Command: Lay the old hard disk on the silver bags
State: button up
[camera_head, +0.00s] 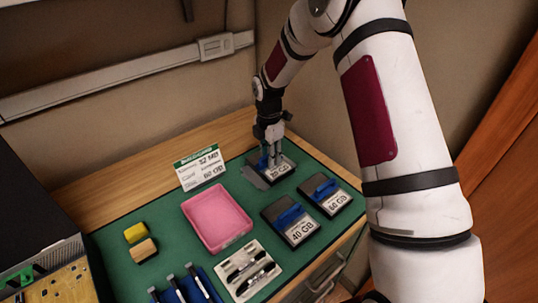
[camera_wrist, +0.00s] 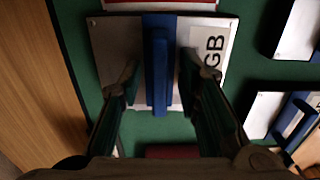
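Three dark disks with blue handles and white GB labels lie on the green mat. My gripper (camera_head: 272,150) is low over the farthest disk (camera_head: 283,168), whose number I cannot read for sure. In the wrist view, its fingers (camera_wrist: 160,75) stand on either side of this disk's blue handle (camera_wrist: 159,45), with a gap on each side. The disk lies flat. A flat grey piece (camera_head: 254,179) shows at its left in the head view; I cannot tell whether it is the silver bags. The other disks are marked 40 GB (camera_head: 300,233) and apparently 60 GB (camera_head: 338,202).
A pink tray (camera_head: 217,217) and a price sign (camera_head: 199,168) stand left of the gripper. A white tool holder (camera_head: 247,270), blue-handled tools (camera_head: 187,288) and yellow blocks (camera_head: 137,232) are nearer the front. A wall (camera_head: 140,110) rises behind the table.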

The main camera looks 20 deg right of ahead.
jog(key=shift+r, duration=0.1)
jog(key=s+r+m+t, duration=0.1)
jog(key=s+r+m, duration=0.15)
jog(key=r, duration=0.85)
jog(key=s+r+m, duration=0.2)
jog(key=s+r, duration=0.2)
jog(key=r, duration=0.6)
jog(key=s+r+m+t, duration=0.1)
jog(key=s+r+m, duration=0.25)
jog(key=s, duration=0.25)
jog(key=s+d+r+m+h, duration=0.1)
jog(key=s+r+m, duration=0.1)
jog(key=s+m, duration=0.3)
jog(key=s+r+m+t, duration=0.1)
jog(key=s+r+m, duration=0.15)
jog(key=s, duration=0.45)
jog(key=s+f+m+t+y, duration=0.1)
jog(key=s+m, duration=0.6)
jog(key=s, duration=0.4)
jog(key=shift+s, duration=0.3)
jog(key=shift+a, duration=0.1)
